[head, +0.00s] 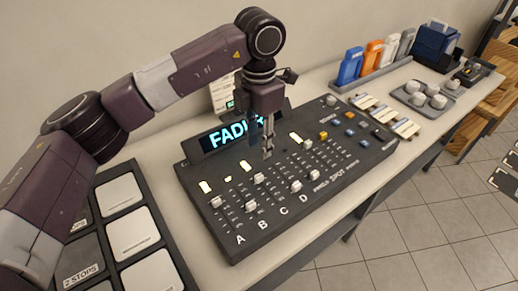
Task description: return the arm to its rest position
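My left arm comes in from the left and bends down over a dark control console. My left gripper (267,152) points down above the middle of the console (200,182), in front of its lit display (232,130). Its fingers look close together from this side, and I cannot tell whether they are shut. I see nothing held in them. It seems to be above the faders, though the exact gap is unclear. My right gripper is not in view.
A panel of large pale pads (131,233) lies at the lower left, under my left arm. A knob tray (427,98) and a blue box (435,42) are farther right. Tiled floor shows at right.

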